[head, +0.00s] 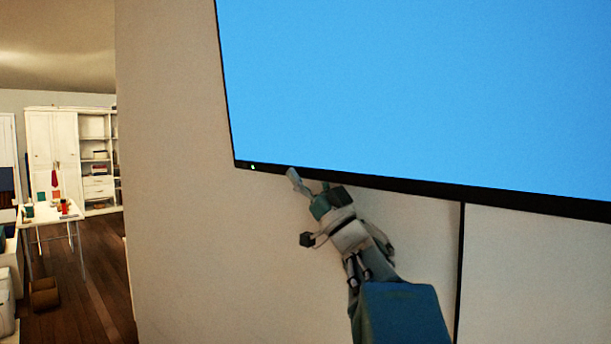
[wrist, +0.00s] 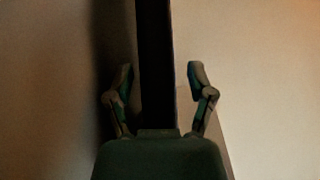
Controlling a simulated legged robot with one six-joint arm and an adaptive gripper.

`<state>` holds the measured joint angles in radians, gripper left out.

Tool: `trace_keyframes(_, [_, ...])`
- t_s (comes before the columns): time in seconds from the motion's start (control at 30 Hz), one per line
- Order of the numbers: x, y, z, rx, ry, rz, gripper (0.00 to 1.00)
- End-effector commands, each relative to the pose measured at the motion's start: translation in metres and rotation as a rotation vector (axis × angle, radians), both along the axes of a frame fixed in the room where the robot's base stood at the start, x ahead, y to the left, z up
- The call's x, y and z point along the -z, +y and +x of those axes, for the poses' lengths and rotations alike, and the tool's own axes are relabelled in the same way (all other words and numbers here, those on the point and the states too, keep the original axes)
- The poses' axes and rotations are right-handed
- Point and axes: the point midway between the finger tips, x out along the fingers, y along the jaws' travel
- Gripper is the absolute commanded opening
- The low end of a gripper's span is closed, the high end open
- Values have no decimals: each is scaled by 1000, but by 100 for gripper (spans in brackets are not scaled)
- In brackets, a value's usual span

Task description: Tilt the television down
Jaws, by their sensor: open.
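The television (head: 420,90) fills the upper right of the head view, with a bright blue screen and a thin black frame. My gripper (head: 308,180) is at its bottom edge, near the lower left corner. In the wrist view, a dark strip, apparently the television's edge (wrist: 154,50), runs between the two fingers of my gripper (wrist: 160,74). The television's back is hidden in the head view.
A beige wall (head: 180,200) stands behind the television. A dark vertical line (head: 460,270) runs down below the television, right of my arm. At the far left are a white table (head: 45,214), a white cabinet (head: 50,140) and open wooden floor (head: 95,290).

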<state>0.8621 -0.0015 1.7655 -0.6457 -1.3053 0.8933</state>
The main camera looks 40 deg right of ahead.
Motion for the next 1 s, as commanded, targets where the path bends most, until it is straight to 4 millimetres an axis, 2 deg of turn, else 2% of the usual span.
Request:
trace_keyframes(0.23, [7,-1,-7,1,1,0,70])
trace_keyframes(0.7, [73,-8,-71,4,3,2,70])
trace_keyframes(1.0, [86,-9,-84,0,0,0,70])
